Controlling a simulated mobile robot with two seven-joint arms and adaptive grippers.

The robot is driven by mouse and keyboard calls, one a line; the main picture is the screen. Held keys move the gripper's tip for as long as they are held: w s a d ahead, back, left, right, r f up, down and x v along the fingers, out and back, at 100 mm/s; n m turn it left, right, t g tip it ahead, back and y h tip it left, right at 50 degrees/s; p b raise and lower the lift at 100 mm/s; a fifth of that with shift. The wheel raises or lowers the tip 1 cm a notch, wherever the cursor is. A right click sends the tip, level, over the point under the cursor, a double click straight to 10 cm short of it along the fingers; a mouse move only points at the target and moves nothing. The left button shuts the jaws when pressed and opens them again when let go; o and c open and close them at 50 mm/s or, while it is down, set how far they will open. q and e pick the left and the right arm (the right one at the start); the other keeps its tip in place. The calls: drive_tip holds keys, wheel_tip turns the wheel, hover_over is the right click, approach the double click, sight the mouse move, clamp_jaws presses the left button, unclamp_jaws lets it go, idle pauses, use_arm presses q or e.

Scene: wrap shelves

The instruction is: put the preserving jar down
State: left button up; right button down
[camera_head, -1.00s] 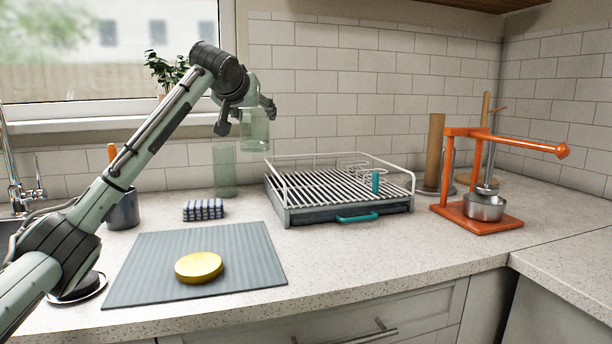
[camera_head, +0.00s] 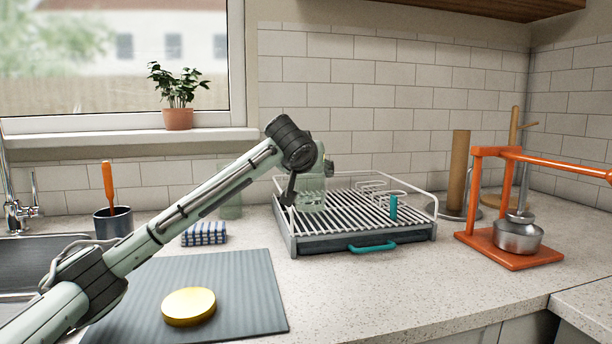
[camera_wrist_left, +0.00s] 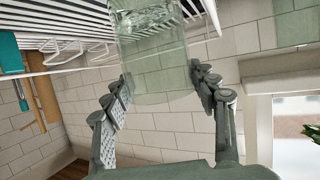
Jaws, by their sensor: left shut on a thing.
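The preserving jar (camera_head: 313,197) is clear greenish glass. It is upright at the left part of the dish rack (camera_head: 362,237), its lower end close to the white bars; I cannot tell whether it touches them. My left gripper (camera_head: 309,180) is shut on the jar. In the left wrist view the jar (camera_wrist_left: 150,45) sits between the two fingers of the gripper (camera_wrist_left: 165,88), with the rack bars (camera_wrist_left: 60,25) beyond its far end. Part of the jar is hidden behind the gripper in the head view. My right gripper is not in view.
A gold lid (camera_head: 189,306) lies on the grey ribbed mat (camera_head: 246,290). A checked cloth (camera_head: 204,233) and a greenish glass vessel (camera_head: 231,206) stand left of the rack. An orange press (camera_head: 508,247) with a metal pot (camera_head: 519,236) is at right.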

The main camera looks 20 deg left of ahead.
use_arm(q)
drive_tip(key=shift+a+f, duration=0.1)
drive_tip(key=shift+f, duration=0.6)
drive_tip(key=o, duration=1.8)
